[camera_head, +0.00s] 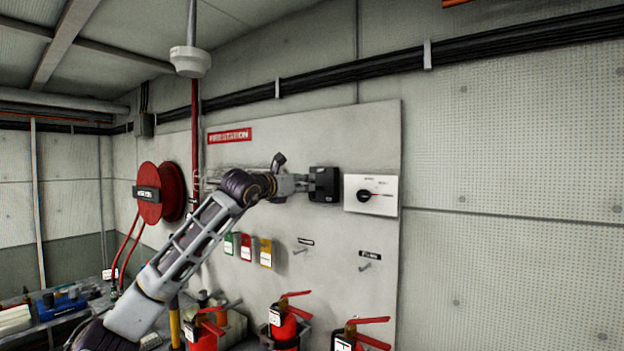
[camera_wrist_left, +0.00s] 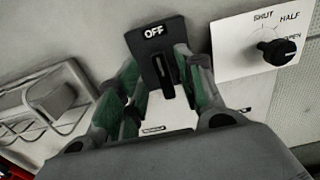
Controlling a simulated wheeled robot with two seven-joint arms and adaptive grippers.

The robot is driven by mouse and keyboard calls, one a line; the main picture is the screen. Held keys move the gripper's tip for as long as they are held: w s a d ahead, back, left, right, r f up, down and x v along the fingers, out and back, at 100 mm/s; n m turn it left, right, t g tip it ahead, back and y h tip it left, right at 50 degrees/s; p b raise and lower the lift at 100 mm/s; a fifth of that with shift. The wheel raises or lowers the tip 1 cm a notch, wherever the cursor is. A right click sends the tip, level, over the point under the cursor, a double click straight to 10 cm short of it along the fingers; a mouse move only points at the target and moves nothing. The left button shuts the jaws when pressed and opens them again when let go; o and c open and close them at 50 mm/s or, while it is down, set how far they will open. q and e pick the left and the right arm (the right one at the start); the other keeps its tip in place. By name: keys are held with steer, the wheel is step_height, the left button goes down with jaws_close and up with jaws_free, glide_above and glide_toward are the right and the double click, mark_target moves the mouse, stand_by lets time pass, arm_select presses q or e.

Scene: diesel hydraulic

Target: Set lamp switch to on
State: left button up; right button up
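The lamp switch appears to be the black box (camera_head: 326,184) on the pale panel in the head view. In the left wrist view the black switch (camera_wrist_left: 154,38) bears the word OFF, with a slot below the word. My left gripper (camera_head: 301,184) reaches it from the left in the head view. In the left wrist view my left gripper (camera_wrist_left: 158,62) is open, with one green-padded finger on each side of the switch. I cannot tell whether the fingertips touch it. The slot's lower part is partly hidden. My right gripper is not in view.
A white dial plate (camera_head: 384,194) with a black knob is close to the right of the switch; the left wrist view shows SHUT, HALF and OPEN on it. Coloured tags (camera_head: 246,248), hooks and red extinguishers (camera_head: 284,324) are below. A red reel (camera_head: 172,192) is left.

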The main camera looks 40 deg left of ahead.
arm_select(q)
steer(key=shift+w+a+p, duration=0.15)
steer(key=shift+w+p, duration=0.7)
steer(key=shift+w, duration=0.55)
steer(key=shift+w+a+p, duration=0.15)
steer(key=shift+w+p, duration=0.65)
steer(key=shift+w, duration=0.6)
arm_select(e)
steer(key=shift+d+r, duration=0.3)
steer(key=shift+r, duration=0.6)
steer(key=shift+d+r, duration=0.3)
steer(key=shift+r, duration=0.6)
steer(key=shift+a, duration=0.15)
arm_select(q)
steer(key=shift+c, duration=1.1)
jaws_close()
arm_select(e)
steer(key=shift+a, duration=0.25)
